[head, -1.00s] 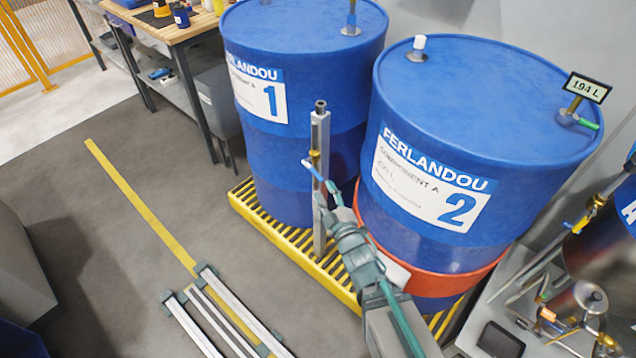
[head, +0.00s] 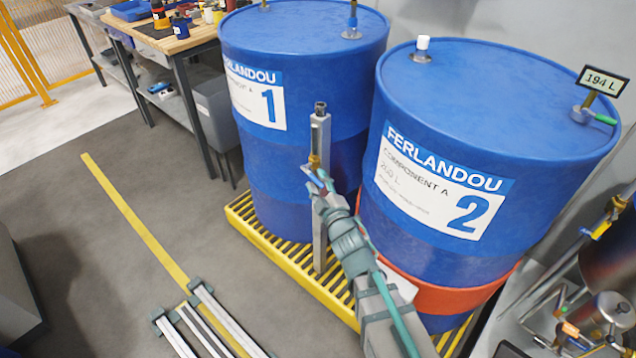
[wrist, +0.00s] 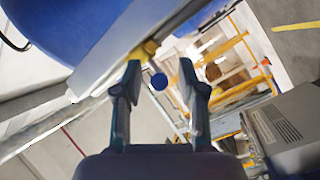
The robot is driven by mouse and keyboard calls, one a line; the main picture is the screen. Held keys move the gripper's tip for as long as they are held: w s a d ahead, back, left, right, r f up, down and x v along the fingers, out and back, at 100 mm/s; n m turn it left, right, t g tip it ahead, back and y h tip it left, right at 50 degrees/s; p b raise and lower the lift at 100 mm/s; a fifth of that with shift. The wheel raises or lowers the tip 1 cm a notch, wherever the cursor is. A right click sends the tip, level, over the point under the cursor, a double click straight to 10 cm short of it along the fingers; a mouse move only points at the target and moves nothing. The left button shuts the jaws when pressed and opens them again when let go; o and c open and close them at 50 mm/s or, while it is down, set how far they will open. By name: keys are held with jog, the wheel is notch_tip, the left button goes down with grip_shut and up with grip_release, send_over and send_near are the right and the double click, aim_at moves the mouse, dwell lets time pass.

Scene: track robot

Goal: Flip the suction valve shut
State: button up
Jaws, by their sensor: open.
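The suction valve is a small brass body (head: 314,161) on an upright grey metal post (head: 320,225) in front of the blue drums. Its blue handle (head: 310,172) sticks out to the left, with my gripper (head: 320,184) right at it and partly covering it. In the wrist view the brass valve (wrist: 150,47) is beyond my fingertips. The handle's round blue end (wrist: 159,81) sits between the two open fingers of my gripper (wrist: 159,78), with gaps on both sides. I cannot tell whether either finger touches it.
Drum 1 (head: 290,75) and drum 2 (head: 490,110) stand close behind the post on a yellow grated pallet (head: 275,248). Grey rails (head: 215,325) lie on the floor at the front left. A workbench (head: 190,30) stands at the back left; the floor between is clear.

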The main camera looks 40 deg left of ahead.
jog(key=shift+w+a, duration=0.15)
jog(key=shift+a, duration=0.05)
grip_shut()
dwell(0.4)
